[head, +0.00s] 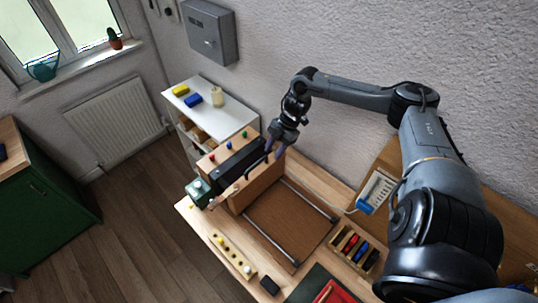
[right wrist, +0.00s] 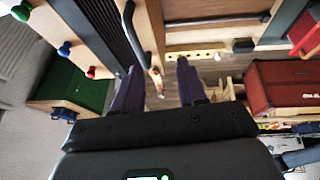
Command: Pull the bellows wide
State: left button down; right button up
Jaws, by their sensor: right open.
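The bellows (head: 236,158) are a dark pleated block between two wooden boards, pressed narrow. Their dark ribs show at the top left of the right wrist view (right wrist: 98,22). A black bar handle (head: 256,164) is on the wooden end board (head: 262,188); the handle also shows in the right wrist view (right wrist: 131,22). My right gripper (head: 275,145) is open above the end board, close to the handle. Its purple fingers (right wrist: 158,66) stand apart, with the handle's lower end appearing between their tips. I cannot tell whether they touch it. My left gripper is not in view.
Metal rails (head: 307,199) flank a bare brown board (head: 280,228) to the right of the bellows. Coloured knobs (head: 229,145) line the far board. A tray of coloured tools (head: 354,247) lies at the right.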

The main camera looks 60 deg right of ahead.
aim_at(258, 163)
jog(key=shift+t+h, duration=0.3)
jog(key=w+f, duration=0.1)
jog(key=f, duration=0.1)
jog(key=w+a+f, duration=0.1)
jog(key=w+f, duration=0.1)
jog(key=w+a+f+p, duration=0.1)
jog(key=w+f, duration=0.1)
jog(key=shift+w+f, duration=0.15)
jog(key=shift+f, duration=0.2)
jog(key=shift+c, duration=0.3)
grip_shut()
